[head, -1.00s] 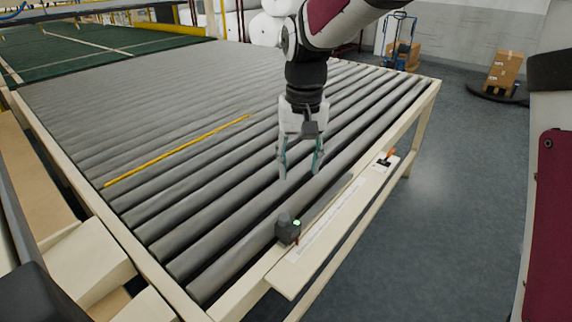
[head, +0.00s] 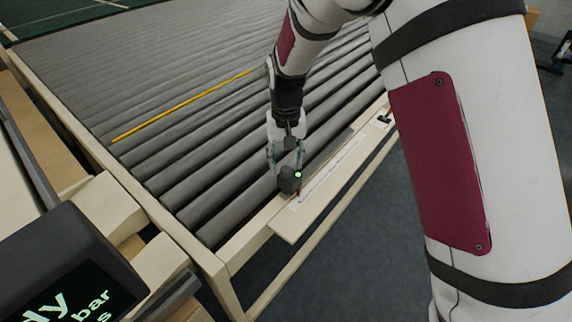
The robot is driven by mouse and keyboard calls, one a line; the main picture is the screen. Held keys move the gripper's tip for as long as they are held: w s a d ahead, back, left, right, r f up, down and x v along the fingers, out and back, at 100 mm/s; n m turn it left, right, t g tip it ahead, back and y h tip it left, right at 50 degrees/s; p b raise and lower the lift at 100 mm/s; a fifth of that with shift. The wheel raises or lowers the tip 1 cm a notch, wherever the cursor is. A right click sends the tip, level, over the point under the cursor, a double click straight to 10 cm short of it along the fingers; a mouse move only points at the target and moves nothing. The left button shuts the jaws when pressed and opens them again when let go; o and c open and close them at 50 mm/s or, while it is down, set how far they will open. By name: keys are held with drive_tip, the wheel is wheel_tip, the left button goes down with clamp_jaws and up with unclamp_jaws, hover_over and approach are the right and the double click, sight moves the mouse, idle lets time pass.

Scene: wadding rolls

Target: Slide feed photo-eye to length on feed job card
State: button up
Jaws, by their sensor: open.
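The photo-eye (head: 289,182) is a small dark block with a lit green dot, on the cream side rail of the roller table. A pale scale strip (head: 328,176) runs along the rail beside it, its marks too small to read. My gripper (head: 286,168) points down right at the photo-eye, its open fingers at the block's top. I cannot tell whether they touch it. The feed job card is not clearly visible; a small white item with a dark part (head: 381,121) lies farther along the rail, partly cut off by my arm.
Grey rollers (head: 190,150) fill the table, with a yellow bar (head: 180,107) lying across them. A dark screen (head: 75,290) with partly visible green text stands at the lower left. My arm hides much of the right side. Grey floor lies beyond the rail.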

drive_tip(key=shift+f, duration=1)
clamp_jaws()
drive_tip(key=w+d+b, duration=0.2)
drive_tip(key=w+d, duration=0.1)
drive_tip(key=w, duration=0.1)
drive_tip(key=w+d+b, duration=0.3)
drive_tip(key=w, duration=0.1)
drive_tip(key=w+d+b, duration=0.2)
drive_tip(key=w+d, duration=0.1)
drive_tip(key=w, duration=0.1)
drive_tip(key=shift+d, duration=0.1)
drive_tip(key=shift+s, duration=0.1)
unclamp_jaws()
